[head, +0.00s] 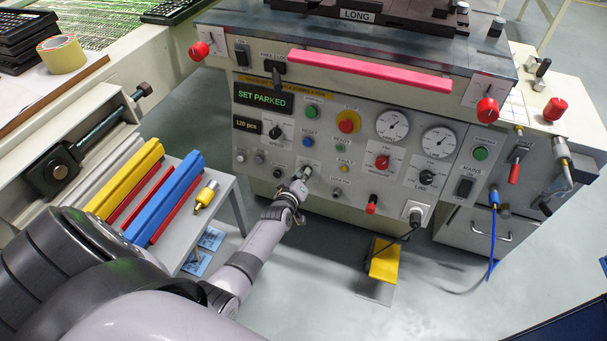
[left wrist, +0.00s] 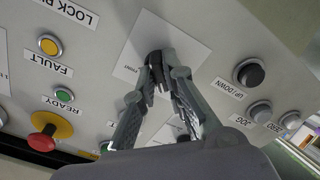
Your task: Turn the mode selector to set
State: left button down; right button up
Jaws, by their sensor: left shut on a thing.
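The mode selector is a black knob (left wrist: 156,60) on a white label plate on the grey panel; the left wrist view shows the word PRINT beside it. In the head view its plate (head: 308,169) is low on the front panel, and the knob is mostly hidden by my gripper. My left gripper (left wrist: 160,84) is shut on the knob, one finger on each side; it also shows in the head view (head: 300,184). The fingers hide part of the plate, so I cannot tell where the knob points. The green display (head: 262,97) reads SET PARKED. My right gripper is not in view.
Close by on the panel are the UP/DOWN button (left wrist: 249,73), the JOG button (left wrist: 260,111) and the yellow FAULT button (left wrist: 50,44). A red emergency button (head: 348,122) is above. A small table (head: 228,188) with coloured bars stands left. A yellow pedal (head: 384,262) is on the floor.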

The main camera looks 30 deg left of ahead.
pick_arm(q)
jog(key=shift+n, duration=0.3)
jog(key=c, duration=1.7)
grip_release()
jog(key=shift+o, duration=0.2)
jog(key=v, duration=1.2)
